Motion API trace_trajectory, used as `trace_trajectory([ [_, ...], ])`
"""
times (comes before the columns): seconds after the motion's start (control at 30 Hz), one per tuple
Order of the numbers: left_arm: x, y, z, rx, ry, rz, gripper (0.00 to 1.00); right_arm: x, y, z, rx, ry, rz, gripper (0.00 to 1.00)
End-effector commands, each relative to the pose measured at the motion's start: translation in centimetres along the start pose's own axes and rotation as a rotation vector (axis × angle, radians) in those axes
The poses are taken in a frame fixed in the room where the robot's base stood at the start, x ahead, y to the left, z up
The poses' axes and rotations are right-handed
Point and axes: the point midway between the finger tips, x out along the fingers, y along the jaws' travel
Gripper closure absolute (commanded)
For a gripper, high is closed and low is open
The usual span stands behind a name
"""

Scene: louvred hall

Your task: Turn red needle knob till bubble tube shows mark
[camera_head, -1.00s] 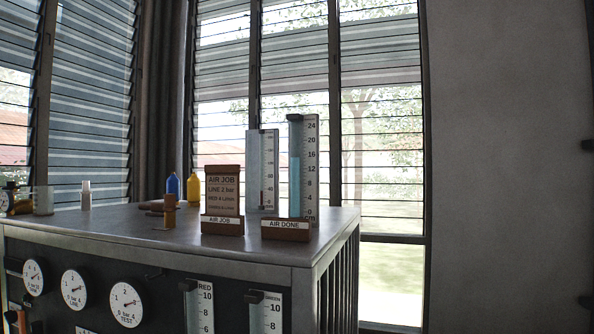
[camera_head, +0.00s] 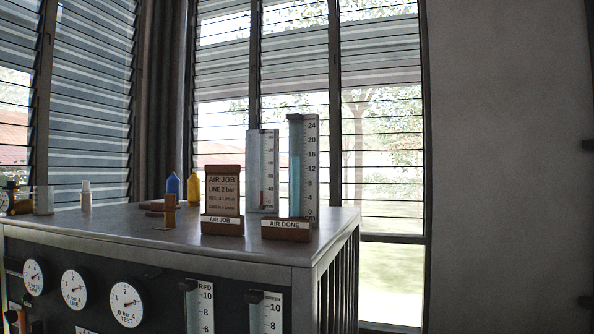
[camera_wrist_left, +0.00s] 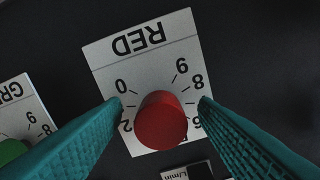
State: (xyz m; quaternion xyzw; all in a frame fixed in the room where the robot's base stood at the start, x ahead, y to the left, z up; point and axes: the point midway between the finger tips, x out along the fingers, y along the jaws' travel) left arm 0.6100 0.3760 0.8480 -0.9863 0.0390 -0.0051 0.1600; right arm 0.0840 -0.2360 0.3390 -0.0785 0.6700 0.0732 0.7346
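The red needle knob (camera_wrist_left: 161,119) is in the left wrist view, on a white dial plate (camera_wrist_left: 120,73) marked RED, which appears upside down. My left gripper (camera_wrist_left: 160,106) is open, with its teal fingers on either side of the knob and dark gaps between. Its fingertips do not visibly touch the knob. In the head view, the RED tube (camera_head: 206,313) shows its scale from 10 to 6; its lower part is below the frame, so no bubble is seen. The AIR JOB card (camera_head: 223,190) stands on the cabinet and reads RED 4 L/min. My right gripper is not in view.
A green knob (camera_wrist_left: 12,150) sits at the left in the wrist view. In the head view, the grey cabinet (camera_head: 270,248) carries round gauges (camera_head: 126,304), a second tube (camera_head: 266,312), the AIR DONE stand (camera_head: 286,230), tall scale tubes (camera_head: 295,165) and small bottles (camera_head: 193,187).

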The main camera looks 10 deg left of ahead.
Motion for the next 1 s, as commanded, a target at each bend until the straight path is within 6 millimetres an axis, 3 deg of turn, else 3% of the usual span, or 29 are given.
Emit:
trace_trajectory([
  [0.23, -0.4, 0.0, 0.0, 0.001, 0.001, 0.0, 0.46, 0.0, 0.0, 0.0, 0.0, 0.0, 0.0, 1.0],
  [0.73, -6.2, 0.0, 0.1, 0.0, 0.0, 0.0, 0.46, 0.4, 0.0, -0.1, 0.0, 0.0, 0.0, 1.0],
  [1.0, -7.0, -0.1, -0.1, 0.0, 0.003, -0.001, 0.46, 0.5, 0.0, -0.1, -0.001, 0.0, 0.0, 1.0],
])
